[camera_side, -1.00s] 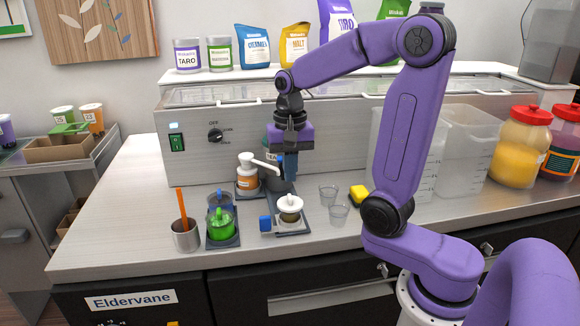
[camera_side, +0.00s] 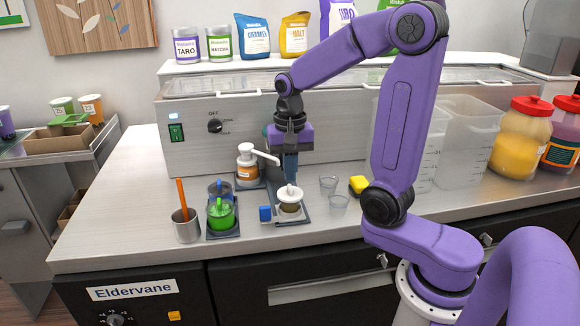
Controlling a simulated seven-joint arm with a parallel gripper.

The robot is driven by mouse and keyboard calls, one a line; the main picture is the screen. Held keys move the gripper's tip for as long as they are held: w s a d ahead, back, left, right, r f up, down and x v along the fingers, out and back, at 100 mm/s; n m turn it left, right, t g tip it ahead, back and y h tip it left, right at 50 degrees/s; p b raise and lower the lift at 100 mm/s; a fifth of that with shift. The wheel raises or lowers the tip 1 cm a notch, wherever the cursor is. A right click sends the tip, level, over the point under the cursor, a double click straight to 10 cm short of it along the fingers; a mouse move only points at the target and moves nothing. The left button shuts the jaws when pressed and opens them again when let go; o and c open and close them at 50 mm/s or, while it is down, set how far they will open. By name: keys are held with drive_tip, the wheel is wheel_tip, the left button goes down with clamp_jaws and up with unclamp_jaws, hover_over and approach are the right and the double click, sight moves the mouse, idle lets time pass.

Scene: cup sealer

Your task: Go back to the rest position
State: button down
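My gripper (camera_side: 290,172) points straight down above the counter, in front of the grey machine's face. It hangs just behind the white-lidded cup (camera_side: 290,195) and right of the white-topped pump bottle (camera_side: 247,165). The lower finger region is dark and seen edge-on, so I cannot tell whether it is open or shut. No held object is clear. A dark item partly shows behind the gripper and is mostly hidden.
Clear bins (camera_side: 465,145) stand to the right. The counter's left part is bare.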

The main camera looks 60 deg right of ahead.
drive_tip(key=shift+f, duration=0.9)
drive_tip(key=shift+r, duration=3.55)
drive_tip(key=s+a+f+n, duration=0.4)
drive_tip(key=s+a+n, duration=0.3)
drive_tip(key=n, duration=0.4)
drive_tip(key=s+a+f+n, duration=0.1)
drive_tip(key=s+f+n, duration=0.2)
drive_tip(key=s+n, duration=0.7)
drive_tip(key=shift+s+a+n, duration=0.3)
drive_tip(key=shift+s+a, duration=0.1)
drive_tip(key=shift+s, duration=1.3)
